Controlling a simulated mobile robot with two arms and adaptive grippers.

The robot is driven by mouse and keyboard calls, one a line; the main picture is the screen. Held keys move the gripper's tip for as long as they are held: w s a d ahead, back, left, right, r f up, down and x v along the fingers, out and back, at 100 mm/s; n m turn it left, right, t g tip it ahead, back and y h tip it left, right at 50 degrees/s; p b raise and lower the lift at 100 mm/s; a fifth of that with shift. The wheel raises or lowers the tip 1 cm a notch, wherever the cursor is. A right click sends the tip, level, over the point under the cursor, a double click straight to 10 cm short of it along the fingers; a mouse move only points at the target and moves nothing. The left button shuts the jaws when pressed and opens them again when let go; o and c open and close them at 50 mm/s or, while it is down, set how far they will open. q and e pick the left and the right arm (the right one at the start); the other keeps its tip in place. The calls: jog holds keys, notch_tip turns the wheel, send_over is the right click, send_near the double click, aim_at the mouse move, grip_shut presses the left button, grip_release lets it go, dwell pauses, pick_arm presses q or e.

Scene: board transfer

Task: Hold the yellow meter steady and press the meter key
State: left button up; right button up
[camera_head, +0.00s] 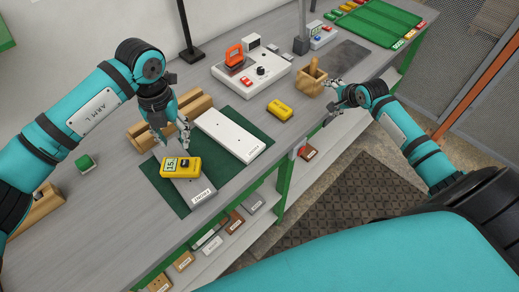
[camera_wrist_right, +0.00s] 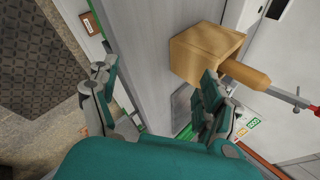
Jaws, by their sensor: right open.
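The yellow meter (camera_head: 190,169) with a lit display and a dark key or knob lies on a grey board on the green mat (camera_head: 158,187). My left gripper (camera_head: 174,145) points down at the meter's far edge, its fingertips close to it. I cannot tell whether they touch or grip it. My right gripper (camera_head: 336,104) is at the table's right edge, away from the meter. In the right wrist view its fingers (camera_wrist_right: 155,95) are wide apart and empty, beside a wooden block (camera_wrist_right: 195,55).
A white board (camera_head: 230,134) lies beside the meter. A second yellow device (camera_head: 279,110) lies further right. A white station with an orange handle (camera_head: 250,76) stands behind. The wooden block (camera_head: 311,84) holds a wooden-handled tool (camera_wrist_right: 245,75). A small green block (camera_head: 85,163) sits at left.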

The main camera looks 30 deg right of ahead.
jog(key=w+a+r+m+t+y, duration=0.2)
jog(key=a+r+y, duration=0.3)
jog(key=a, duration=0.4)
jog(key=m+g+y, duration=0.1)
jog(key=g+y, duration=0.3)
jog(key=y, duration=0.5)
send_near(200, 165)
jog(key=x, duration=0.9)
jog(key=shift+a+r, duration=0.15)
jog(key=shift+a, duration=0.15)
jog(key=c, duration=1.3)
pick_arm(q)
jog(key=shift+c, duration=0.4)
pick_arm(e)
jog(key=shift+c, duration=0.4)
pick_arm(q)
grip_shut()
pick_arm(e)
jog(key=shift+g+h, duration=0.3)
